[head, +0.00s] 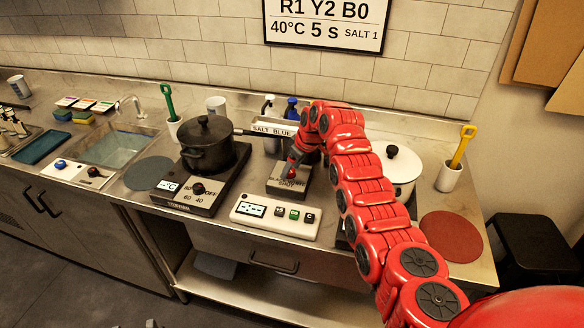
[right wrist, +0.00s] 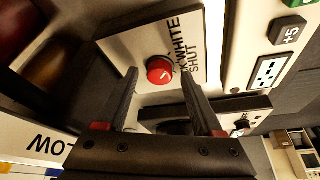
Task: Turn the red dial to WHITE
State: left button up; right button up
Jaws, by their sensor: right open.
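The red dial (right wrist: 160,70) sits on a pale panel with the words WHITE and SHUT printed on its right in the right wrist view. It has a white mark on its face; I cannot tell exactly which word the mark points to. My right gripper (right wrist: 161,88) is open, with one finger on each side of the dial in the picture. I cannot tell whether the fingers touch it. In the head view the right gripper (head: 292,168) is low over the small box (head: 287,188) that carries the dial, hiding part of it. My left gripper is not in view.
A black pot (head: 208,148) on a hotplate stands left of the box, and a white lidded pot (head: 398,168) stands right. A white control panel (head: 273,217) with buttons lies in front. A SALT BLUE label (head: 272,131) is behind. A red mat (head: 452,234) lies at the right.

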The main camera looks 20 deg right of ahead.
jog(key=shift+r, duration=0.1)
jog(key=shift+s+d+r, duration=0.1)
jog(key=shift+r, duration=0.2)
jog(key=b+v, duration=0.4)
jog(key=v, duration=1.2)
jog(key=shift+s+r, duration=0.2)
jog(key=shift+s, duration=0.05)
jog(key=shift+d, duration=0.1)
